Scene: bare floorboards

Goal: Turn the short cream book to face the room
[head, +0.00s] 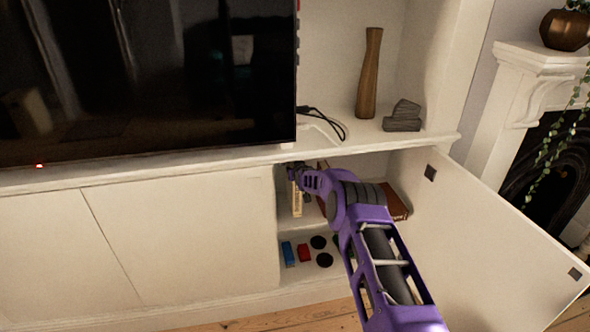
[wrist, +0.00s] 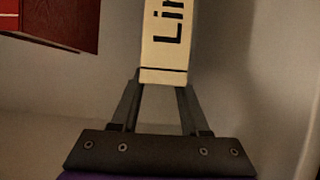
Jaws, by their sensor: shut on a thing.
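The short cream book (head: 297,198) stands upright on the upper shelf of the open cabinet, at its left side. In the wrist view the cream book (wrist: 165,55) shows a narrow cream face with dark lettering, partly cut off by the top edge. My gripper (head: 296,172) reaches into the cabinet at the book. In the wrist view my gripper (wrist: 162,85) has its two fingers shut on the book, one at each side of its near end. My arm hides part of the cabinet's inside.
A red-brown book (head: 396,203) lies on the same shelf at the right; a red-brown block (wrist: 60,25) shows at the upper left of the wrist view. Blue (head: 288,254) and red (head: 304,253) items and dark discs (head: 324,260) sit below. The open cabinet door (head: 490,240) stands at the right.

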